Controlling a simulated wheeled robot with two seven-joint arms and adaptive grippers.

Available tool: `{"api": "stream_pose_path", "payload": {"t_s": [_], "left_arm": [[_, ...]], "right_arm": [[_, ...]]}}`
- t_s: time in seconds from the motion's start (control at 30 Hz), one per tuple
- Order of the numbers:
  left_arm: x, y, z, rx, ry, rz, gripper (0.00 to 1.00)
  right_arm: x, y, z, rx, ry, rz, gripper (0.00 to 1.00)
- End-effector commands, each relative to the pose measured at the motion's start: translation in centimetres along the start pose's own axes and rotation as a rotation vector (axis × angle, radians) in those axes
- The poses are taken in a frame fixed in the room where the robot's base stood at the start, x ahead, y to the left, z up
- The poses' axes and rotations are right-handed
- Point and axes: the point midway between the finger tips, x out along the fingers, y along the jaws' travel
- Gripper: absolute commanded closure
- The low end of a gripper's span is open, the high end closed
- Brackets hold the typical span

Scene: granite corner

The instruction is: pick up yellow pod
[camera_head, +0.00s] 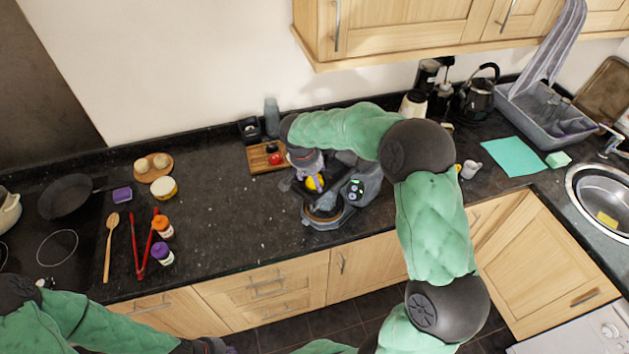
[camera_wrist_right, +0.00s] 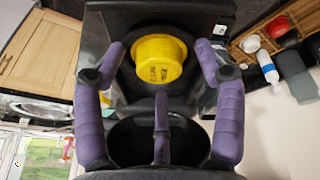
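The yellow pod (camera_head: 315,183) shows in the head view beside the end of my right arm, at a dark grey appliance (camera_head: 328,216) on the counter. In the right wrist view the yellow pod (camera_wrist_right: 160,60) is a small tub with dark print, in front of a black panel. My right gripper (camera_wrist_right: 160,60) has its purple fingers spread on both sides of the pod, with gaps visible; a third finger points at it from below. My left gripper (camera_head: 205,346) is at the bottom edge of the head view, largely cut off.
A wooden tray (camera_head: 262,158) with a red item stands behind the appliance. A mug (camera_head: 470,169) and a teal mat (camera_head: 515,156) lie to the right. Red tongs (camera_head: 143,245), an orange-capped jar (camera_head: 163,227) and a purple-capped jar (camera_head: 162,254) are left. Counter between is clear.

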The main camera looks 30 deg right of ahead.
Motion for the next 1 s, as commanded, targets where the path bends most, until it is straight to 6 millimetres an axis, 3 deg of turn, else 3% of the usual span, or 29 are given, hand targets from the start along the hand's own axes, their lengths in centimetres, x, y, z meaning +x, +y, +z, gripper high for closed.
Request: {"api": "stream_pose_path", "payload": {"t_s": [0.03,0.23,0.73,1.0], "left_arm": [[0.0,0.0,0.0,0.000,0.000,0.000,1.00],[0.0,0.0,0.0,0.000,0.000,0.000,1.00],[0.1,0.0,0.0,0.000,0.000,0.000,1.00],[0.1,0.0,0.0,0.000,0.000,0.000,1.00]], "right_arm": [[0.2,-0.1,0.1,-0.001,-0.002,-0.003,0.52],[0.3,-0.2,0.2,-0.002,-0.003,-0.003,0.75],[0.2,-0.2,0.4,-0.005,-0.008,-0.002,0.76],[-2.8,0.2,-0.6,-0.001,-0.002,-0.003,0.76]]}}
